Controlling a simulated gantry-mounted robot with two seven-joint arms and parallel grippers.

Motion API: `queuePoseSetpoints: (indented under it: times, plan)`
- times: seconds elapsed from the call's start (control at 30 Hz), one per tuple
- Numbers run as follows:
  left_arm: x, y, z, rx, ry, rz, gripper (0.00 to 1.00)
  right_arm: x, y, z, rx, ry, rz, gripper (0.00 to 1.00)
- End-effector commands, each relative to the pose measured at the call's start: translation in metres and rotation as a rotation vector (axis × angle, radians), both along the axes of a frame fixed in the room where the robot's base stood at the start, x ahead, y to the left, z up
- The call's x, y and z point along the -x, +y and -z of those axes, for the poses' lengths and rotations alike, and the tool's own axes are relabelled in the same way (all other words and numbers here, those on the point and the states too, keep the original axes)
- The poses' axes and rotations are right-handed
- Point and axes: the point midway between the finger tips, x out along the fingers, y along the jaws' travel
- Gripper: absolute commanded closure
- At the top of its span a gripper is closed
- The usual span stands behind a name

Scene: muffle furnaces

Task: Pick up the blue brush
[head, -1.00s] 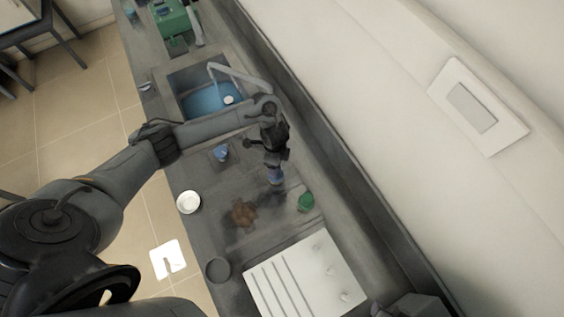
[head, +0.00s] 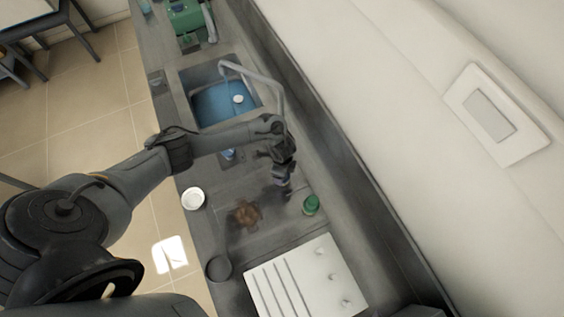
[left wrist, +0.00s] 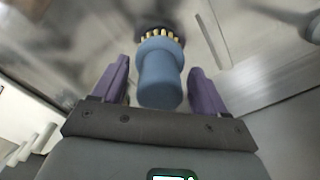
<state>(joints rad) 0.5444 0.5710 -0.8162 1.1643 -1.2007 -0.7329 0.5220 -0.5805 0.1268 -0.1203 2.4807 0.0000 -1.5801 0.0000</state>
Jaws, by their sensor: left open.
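The blue brush (left wrist: 160,75) shows in the left wrist view, with a rounded blue handle and pale yellow bristles at its far end. It is between the two purple fingers of my left gripper (left wrist: 160,88). The fingers are open, with a visible gap to the handle on either side. In the head view my left gripper (head: 283,186) points down over the counter, and it largely hides what is beneath it. My right gripper is not in view.
A green object (head: 311,204) stands right of the gripper, with a brown item (head: 243,213) and white bowl (head: 194,198) to the left. A white ridged panel (head: 303,278) lies nearer. The sink (head: 210,104) and faucet (head: 262,78) are behind, and the wall is at right.

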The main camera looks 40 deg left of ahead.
Motion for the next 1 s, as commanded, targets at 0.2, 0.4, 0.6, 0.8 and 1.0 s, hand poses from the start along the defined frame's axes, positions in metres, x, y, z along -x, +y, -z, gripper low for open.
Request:
queuePoseSetpoints:
  times: [0.2,0.4,0.6,0.8,1.0]
  plan:
    - [0.000,0.000,0.000,0.000,0.000,0.000,0.44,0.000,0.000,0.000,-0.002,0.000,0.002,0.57]
    - [0.000,0.000,0.000,0.000,0.000,0.000,0.74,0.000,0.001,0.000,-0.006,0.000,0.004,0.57]
    - [0.000,0.000,0.000,0.000,0.000,0.000,0.90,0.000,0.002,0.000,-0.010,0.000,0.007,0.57]
    - [0.000,0.000,-0.002,0.001,0.000,0.000,0.90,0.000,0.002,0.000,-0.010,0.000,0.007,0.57]
    - [-0.001,-0.001,-0.013,0.002,-0.001,0.001,0.90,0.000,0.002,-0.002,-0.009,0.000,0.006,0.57]
